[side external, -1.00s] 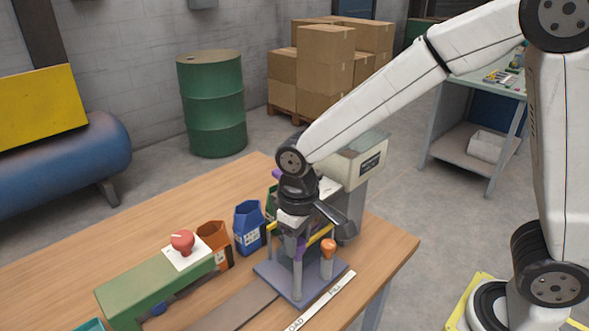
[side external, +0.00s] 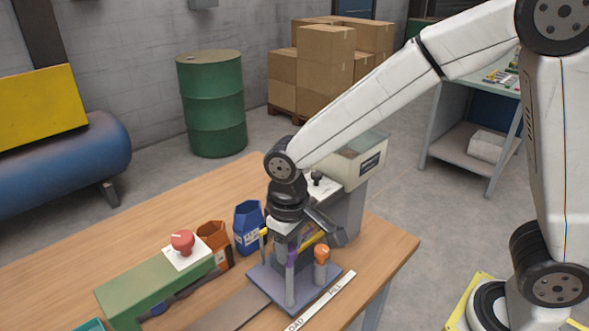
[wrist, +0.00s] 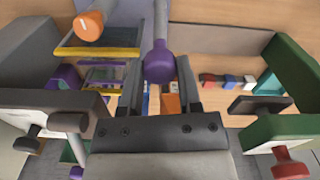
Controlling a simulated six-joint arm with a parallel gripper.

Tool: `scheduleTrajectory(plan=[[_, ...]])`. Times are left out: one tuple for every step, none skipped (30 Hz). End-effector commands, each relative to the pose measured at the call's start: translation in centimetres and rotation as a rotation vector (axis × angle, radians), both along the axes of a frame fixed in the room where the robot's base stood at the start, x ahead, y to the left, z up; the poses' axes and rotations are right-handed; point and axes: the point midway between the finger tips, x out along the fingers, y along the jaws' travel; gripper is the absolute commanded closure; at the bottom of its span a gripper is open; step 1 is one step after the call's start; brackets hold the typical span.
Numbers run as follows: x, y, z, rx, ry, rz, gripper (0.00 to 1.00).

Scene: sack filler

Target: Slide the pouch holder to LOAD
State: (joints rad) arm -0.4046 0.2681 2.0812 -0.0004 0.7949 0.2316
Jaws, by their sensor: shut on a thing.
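The pouch holder is a grey-blue base plate (side external: 268,286) with upright posts and yellow bars (side external: 313,238). It stands on the dark track (side external: 232,309), near the FILL end of the white label strip (side external: 325,300); LOAD is lettered toward the front left. My gripper (side external: 291,240) is over the holder, shut on its purple-knobbed post. In the wrist view, the purple knob (wrist: 159,66) sits between the two fingers of my gripper (wrist: 160,78). An orange-knobbed post (side external: 321,256) stands beside it, also in the wrist view (wrist: 88,26). My wrist hides part of the holder.
The filler machine (side external: 352,165) stands right behind the holder. Blue (side external: 249,228) and orange (side external: 213,243) pouches stand to the left. A green housing (side external: 155,286) with a red knob (side external: 182,241) is at front left. The track between is clear.

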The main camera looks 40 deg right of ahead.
Motion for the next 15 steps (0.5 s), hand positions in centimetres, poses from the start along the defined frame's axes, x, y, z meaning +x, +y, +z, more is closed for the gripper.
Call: scheduleTrajectory(plan=[[0.1,1.0,0.1,0.003,-0.004,0.006,1.0],[0.1,1.5,0.1,0.003,-0.004,0.005,1.0],[0.1,2.3,0.1,0.003,-0.004,0.006,1.0],[0.1,2.8,0.1,0.003,-0.005,0.006,1.0],[0.1,3.3,0.1,0.003,-0.006,0.006,1.0],[0.1,4.1,0.1,0.003,-0.006,0.006,1.0],[0.1,4.6,0.1,0.003,-0.006,0.006,1.0],[0.1,5.2,0.1,0.003,-0.006,0.007,1.0],[0.1,6.0,0.1,0.004,-0.005,0.005,1.0],[0.1,6.5,0.1,0.004,-0.005,0.007,1.0],[0.1,7.1,0.1,0.003,-0.006,0.006,1.0],[0.1,7.9,0.1,0.004,-0.006,0.006,1.0],[0.1,8.5,0.1,0.004,-0.007,0.006,1.0],[0.2,9.0,0.1,0.004,-0.006,0.005,1.0],[0.1,9.6,0.1,0.004,-0.007,0.006,1.0]])
